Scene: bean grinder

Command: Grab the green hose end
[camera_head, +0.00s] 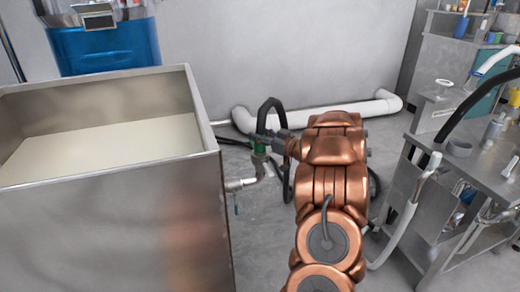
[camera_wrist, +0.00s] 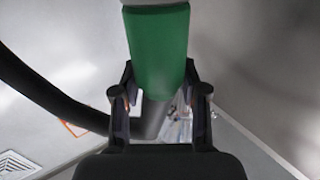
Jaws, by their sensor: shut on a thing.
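The green hose end (camera_wrist: 158,50) is a short green cylinder at the top middle of the wrist view, with its lower part between my fingers. My gripper (camera_wrist: 160,95) is shut on it. In the head view, the green hose end (camera_head: 259,148) shows small beside the metal tank, next to a black hose that arches over it. My gripper (camera_head: 271,142) reaches it from the right at the end of my copper-coloured arm. A metal pipe fitting with a valve sits just below the green part. Whether the two are joined is hard to tell.
A large open metal tank (camera_head: 215,165) with pale contents stands at left. A blue drum (camera_head: 105,48) is behind it. White pipes (camera_head: 330,112) run along the wall. A metal workbench (camera_head: 465,165) with tools and hoses stands at right. Grey floor lies between.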

